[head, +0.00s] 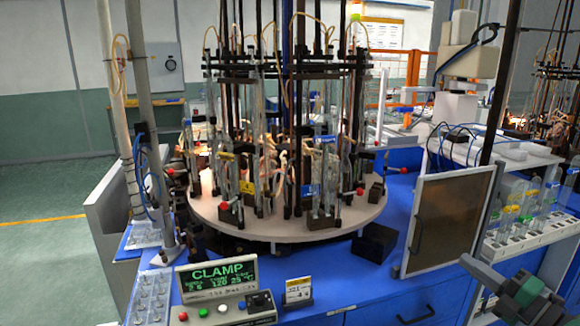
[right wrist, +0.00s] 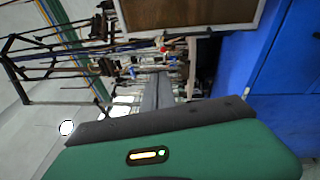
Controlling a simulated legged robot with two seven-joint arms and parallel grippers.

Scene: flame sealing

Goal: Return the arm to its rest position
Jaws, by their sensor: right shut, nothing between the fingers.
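My right arm and gripper (head: 494,302) show at the lower right corner of the head view, grey and green, in front of the bench's blue front. The right gripper is shut and empty, apart from the rack and the turntable. In the right wrist view my green gripper body fills the bottom, and its dark fingers (right wrist: 158,92) lie together, pointing toward the turntable rig. My left gripper is not in view.
A round turntable (head: 300,222) with glass tubes and rods stands on the blue bench. A CLAMP display panel (head: 222,275) is in front. A framed brown panel (head: 447,222) and a white vial rack (head: 530,232) stand near my right arm.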

